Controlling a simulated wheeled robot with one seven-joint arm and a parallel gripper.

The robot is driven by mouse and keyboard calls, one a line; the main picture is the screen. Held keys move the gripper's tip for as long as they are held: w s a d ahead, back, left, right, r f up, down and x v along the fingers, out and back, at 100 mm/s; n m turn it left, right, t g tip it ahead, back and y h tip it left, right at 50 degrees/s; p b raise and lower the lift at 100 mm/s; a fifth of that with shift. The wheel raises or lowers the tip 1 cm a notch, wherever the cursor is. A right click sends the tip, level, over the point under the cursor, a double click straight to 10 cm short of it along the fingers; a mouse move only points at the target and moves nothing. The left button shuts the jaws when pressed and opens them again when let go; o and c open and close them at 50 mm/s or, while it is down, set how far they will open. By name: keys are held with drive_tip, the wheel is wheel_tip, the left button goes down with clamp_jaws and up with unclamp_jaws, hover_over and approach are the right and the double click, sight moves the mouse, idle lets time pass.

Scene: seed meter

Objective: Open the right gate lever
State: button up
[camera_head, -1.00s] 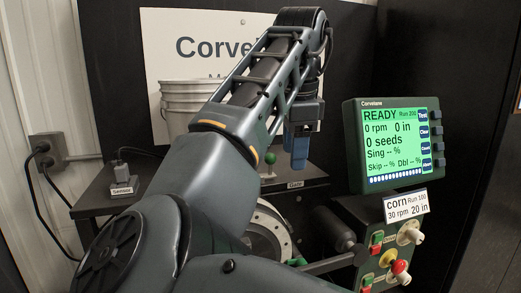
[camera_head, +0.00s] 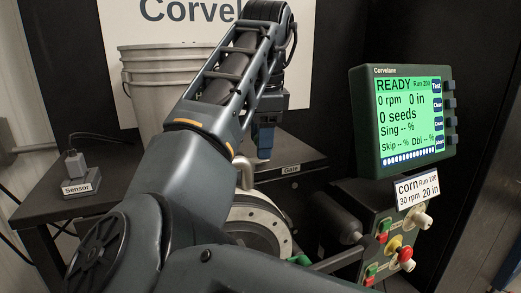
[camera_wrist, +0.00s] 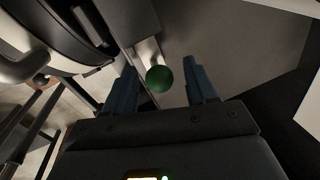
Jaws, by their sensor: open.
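The gate lever's green ball knob (camera_wrist: 159,78) sits on a pale stem in the wrist view. It appears between the two blue fingers of my gripper (camera_wrist: 162,75), which are apart with gaps on both sides. I cannot tell how deep the knob lies relative to the fingertips. In the head view my gripper (camera_head: 265,142) points down in front of the "Gate" label (camera_head: 290,169). The knob does not show there; my arm and gripper cover that area.
A round seed meter housing (camera_head: 262,222) stands below my gripper. A monitor (camera_head: 409,115) and a control panel with knobs (camera_head: 392,250) stand at right.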

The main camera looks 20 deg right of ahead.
drive_tip(key=shift+w+f, duration=0.1)
drive_tip(key=shift+f, duration=0.45)
drive_tip(key=shift+c, duration=0.4)
clamp_jaws()
